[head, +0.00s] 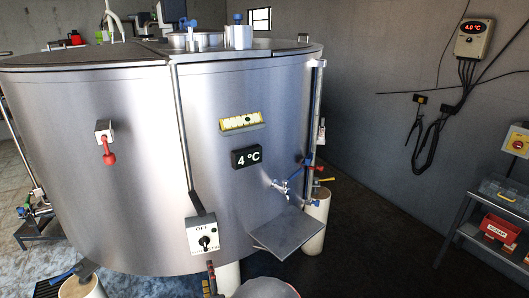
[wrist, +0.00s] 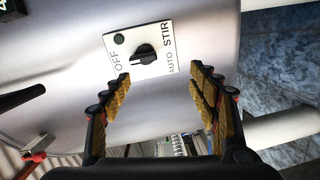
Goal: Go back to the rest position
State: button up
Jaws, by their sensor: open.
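My gripper (wrist: 163,92) is open and empty in the wrist view. Its two padded fingers reach toward a white switch panel on the steel tank and stand apart from the black knob. The switch panel (wrist: 166,44) carries the words OFF, AUTO and STIR and a dark round lamp. Its black knob (wrist: 145,54) is turned at a slant; I cannot tell exactly which word it points to. In the head view the panel (head: 203,236) sits low on the front of the tank (head: 110,205).
A red-handled switch (head: 107,148) sticks out at the left. A cart with a red box (head: 499,229) stands at the right. Dark floor (head: 370,225) between is clear.

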jog(key=s+d+f+m+g+h, duration=0.2)
jog(key=s+f+m+g, duration=0.45)
jog(key=f, duration=0.65)
jog(key=s+d+r+m+g, duration=0.1)
jog(key=s+d+r+g, duration=0.1)
jog(key=s+d+g, duration=0.3)
jog(key=s+d+r+m+h, duration=0.1)
jog(key=s+d+r+m, duration=0.3)
jog(key=d+r, duration=0.7)
jog(key=s+d+r+m+t+h, duration=0.1)
jog(key=s+d+r+m+h, duration=0.1)
jog(key=s+d+r+m, duration=0.3)
jog(key=s+d+r+m+h, duration=0.1)
jog(key=s+d+r+m, duration=0.3)
jog(key=s+d+r, duration=0.6)
jog(key=d+r, duration=0.7)
jog(key=r, duration=0.3)
jog(key=shift+s+d, duration=0.2)
jog(key=shift+s, duration=0.2)
